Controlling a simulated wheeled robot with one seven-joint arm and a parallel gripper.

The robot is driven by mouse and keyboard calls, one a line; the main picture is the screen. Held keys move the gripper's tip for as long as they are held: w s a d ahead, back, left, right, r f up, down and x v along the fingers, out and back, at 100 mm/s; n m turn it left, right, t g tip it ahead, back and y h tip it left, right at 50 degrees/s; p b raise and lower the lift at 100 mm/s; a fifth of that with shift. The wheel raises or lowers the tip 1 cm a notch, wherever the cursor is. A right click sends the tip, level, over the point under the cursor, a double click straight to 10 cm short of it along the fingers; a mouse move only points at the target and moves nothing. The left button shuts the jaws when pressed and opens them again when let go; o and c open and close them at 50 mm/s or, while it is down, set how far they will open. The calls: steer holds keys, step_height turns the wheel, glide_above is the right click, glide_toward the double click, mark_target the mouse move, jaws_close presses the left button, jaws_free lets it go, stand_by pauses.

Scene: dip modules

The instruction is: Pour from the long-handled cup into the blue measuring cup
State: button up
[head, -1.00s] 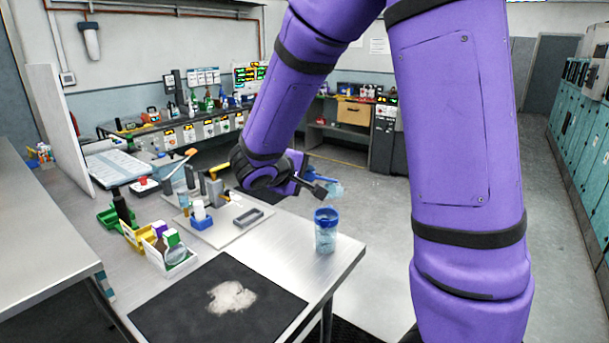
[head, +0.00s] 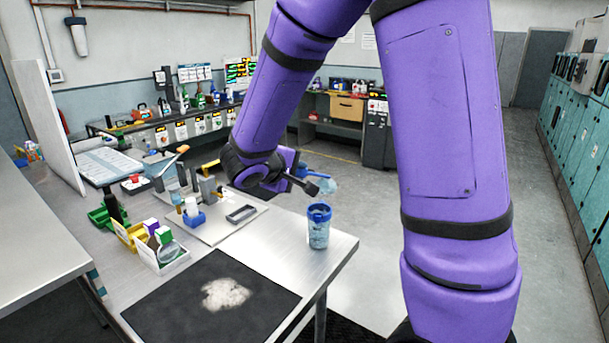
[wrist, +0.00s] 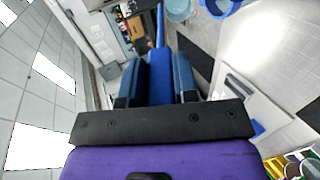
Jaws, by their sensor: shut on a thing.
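The blue measuring cup (head: 319,231) stands upright near the table's right edge. It is translucent with a darker blue rim, and its rim (wrist: 223,8) shows at the top of the wrist view. The long-handled cup (head: 328,187) is small and pale blue, held in the air just above and slightly right of the measuring cup, apart from it. It also shows in the wrist view (wrist: 179,9), cut by the top edge. My gripper (head: 309,184) is shut on its blue handle (wrist: 161,82). Its exact tilt and contents are unclear.
A tray (head: 235,230) with a blue block and small parts lies left of the measuring cup. Bins and a white box (head: 168,262) with bottles stand farther left. A black mat (head: 180,313) with a pale patch lies in front. Open floor lies beyond the table's right edge.

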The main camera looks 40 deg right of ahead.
steer(key=shift+s+a+f+t+h, duration=0.1)
steer(key=shift+a+f+h, duration=0.25)
steer(key=shift+f, duration=0.35)
steer(key=shift+s+a+f+t+h, duration=0.1)
steer(key=shift+a+f+h, duration=0.2)
steer(key=shift+f, duration=0.4)
steer(key=shift+s+a+f+t+h, duration=0.1)
steer(key=shift+a+f+h, duration=0.2)
steer(key=shift+f, duration=0.4)
